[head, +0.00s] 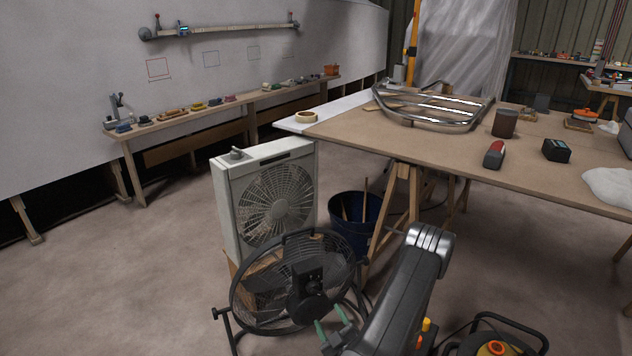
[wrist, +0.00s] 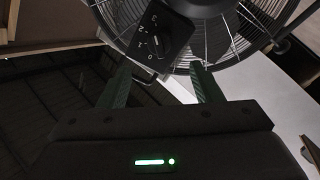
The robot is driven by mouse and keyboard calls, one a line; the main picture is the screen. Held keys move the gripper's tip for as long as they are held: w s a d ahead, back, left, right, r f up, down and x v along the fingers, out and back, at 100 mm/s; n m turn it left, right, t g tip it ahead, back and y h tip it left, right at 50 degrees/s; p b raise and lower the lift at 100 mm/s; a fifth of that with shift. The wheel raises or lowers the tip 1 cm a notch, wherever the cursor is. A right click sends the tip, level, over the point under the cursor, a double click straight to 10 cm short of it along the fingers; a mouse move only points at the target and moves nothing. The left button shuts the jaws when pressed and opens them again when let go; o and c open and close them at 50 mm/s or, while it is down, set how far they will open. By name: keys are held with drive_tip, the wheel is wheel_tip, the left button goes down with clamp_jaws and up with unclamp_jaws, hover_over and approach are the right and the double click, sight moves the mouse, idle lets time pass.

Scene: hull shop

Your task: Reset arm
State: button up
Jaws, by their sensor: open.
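My gripper (head: 334,333) shows at the bottom of the head view, in front of the black round floor fan (head: 290,280). Its two green fingers are apart with nothing between them. In the wrist view my gripper (wrist: 160,85) points toward the fan's control box (wrist: 160,38), which carries a dial with markings. The fan's wire cage (wrist: 225,40) shows behind the box. I cannot tell whether the fingertips touch the fan.
A white box fan (head: 268,200) stands behind the round fan. A dark blue bucket (head: 358,222) sits under the wooden table (head: 440,160). A long bench (head: 230,105) with several small tools runs along the left wall. The floor (head: 120,270) at left is clear.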

sight(317, 293)
drive_tip(key=b+x, duration=0.1)
drive_tip(key=x, duration=0.9)
drive_tip(key=shift+w+a+f+b, duration=0.1)
drive_tip(key=shift+w+b, duration=0.15)
drive_tip(key=shift+b, duration=0.1)
drive_tip(key=n, duration=0.5)
drive_tip(key=shift+b, duration=0.35)
drive_tip(key=n+y, duration=0.1)
drive_tip(key=n, duration=0.4)
drive_tip(key=shift+b, duration=0.4)
drive_tip(key=n, duration=0.5)
drive_tip(key=shift+n+g+y+b, duration=0.3)
drive_tip(key=shift+b, duration=0.05)
drive_tip(key=shift+n, duration=2)
drive_tip(key=shift+r, duration=0.2)
